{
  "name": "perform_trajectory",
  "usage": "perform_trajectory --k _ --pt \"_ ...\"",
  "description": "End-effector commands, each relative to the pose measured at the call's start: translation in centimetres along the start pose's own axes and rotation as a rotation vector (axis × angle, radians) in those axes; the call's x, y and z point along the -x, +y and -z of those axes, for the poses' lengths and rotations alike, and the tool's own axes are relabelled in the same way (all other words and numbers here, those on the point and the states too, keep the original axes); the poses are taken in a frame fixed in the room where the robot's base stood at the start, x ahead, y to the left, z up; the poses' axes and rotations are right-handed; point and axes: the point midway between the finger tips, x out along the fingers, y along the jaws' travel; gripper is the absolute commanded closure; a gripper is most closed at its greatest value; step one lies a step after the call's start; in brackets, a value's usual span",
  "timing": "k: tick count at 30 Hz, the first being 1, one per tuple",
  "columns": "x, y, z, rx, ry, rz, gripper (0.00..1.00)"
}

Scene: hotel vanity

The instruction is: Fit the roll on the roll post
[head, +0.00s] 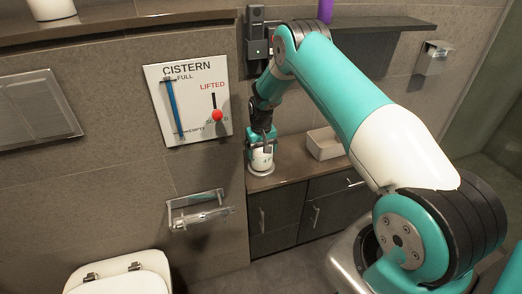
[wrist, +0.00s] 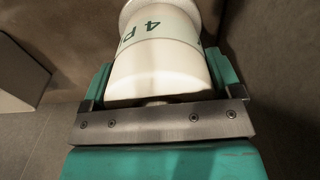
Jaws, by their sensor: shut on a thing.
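My gripper (head: 262,146) points down over the left end of the counter and is shut on a white roll (head: 262,159). In the wrist view the roll (wrist: 160,65) sits between the two teal fingers, with green lettering on its side. A pale round base (head: 261,171) shows under the roll on the counter. I cannot tell whether the roll is touching it or is around a post; any post inside is hidden. A chrome wall holder (head: 200,212) with a bare bar is to the lower left of the gripper, apart from it.
A beige open box (head: 324,143) stands on the counter (head: 290,172) right of the roll. The wall panel marked CISTERN (head: 188,98) is left of my arm. A dark shelf (head: 385,23) with a purple item (head: 325,11) is above. A toilet (head: 120,277) is at lower left.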

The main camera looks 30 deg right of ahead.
Motion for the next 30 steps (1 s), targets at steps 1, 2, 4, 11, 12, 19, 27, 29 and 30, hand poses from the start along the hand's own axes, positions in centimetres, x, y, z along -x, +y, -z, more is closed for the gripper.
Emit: perform_trajectory --k 1,2,4,11,12,19,27,29,30 --pt "-0.5 0.0 -0.1 0.000 -0.002 0.000 0.40" --pt "-0.5 0.0 -0.1 0.000 -0.002 0.000 0.40" --pt "-0.6 0.0 -0.1 0.000 -0.003 0.000 0.40" --pt "-0.9 0.0 -0.3 0.000 -0.006 0.000 0.40" --pt "-0.9 0.0 -0.3 0.000 -0.006 0.000 0.11" --pt "-1.0 0.0 -0.3 0.000 -0.007 0.000 0.00" --pt "1.4 0.0 -0.2 0.000 -0.004 0.000 0.00" --pt "2.9 0.0 -0.2 0.000 0.000 0.000 0.00" --pt "3.9 0.0 -0.1 0.000 0.000 0.000 0.00"
